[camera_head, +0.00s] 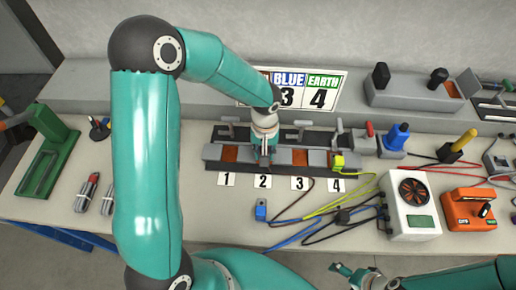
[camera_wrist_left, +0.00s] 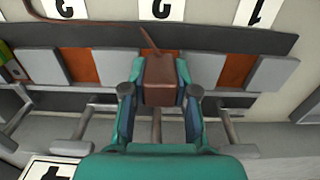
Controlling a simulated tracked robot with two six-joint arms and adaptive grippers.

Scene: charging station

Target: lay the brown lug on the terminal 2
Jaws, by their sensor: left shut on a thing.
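My left gripper (camera_head: 265,158) is over the terminal block (camera_head: 212,151), in line with the label 2 (camera_head: 262,181). In the left wrist view the gripper (camera_wrist_left: 160,90) is shut on the brown lug (camera_wrist_left: 160,78), with one finger on each side. A brown cable (camera_wrist_left: 151,40) leaves the lug toward the label side. The lug covers the place of terminal 2, between the bare copper pads of terminal 1 (camera_wrist_left: 235,70) and terminal 3 (camera_wrist_left: 82,65). I cannot tell whether it touches the pad. My right gripper (camera_head: 352,275) is low at the front, its opening unclear.
A yellow-green lug (camera_head: 338,161) is at terminal 4. A blue lug (camera_head: 261,210) lies on the table in front of the block. Cables run right toward the white fan box (camera_head: 410,222). Lever clamps (camera_head: 300,127) stand behind the pads.

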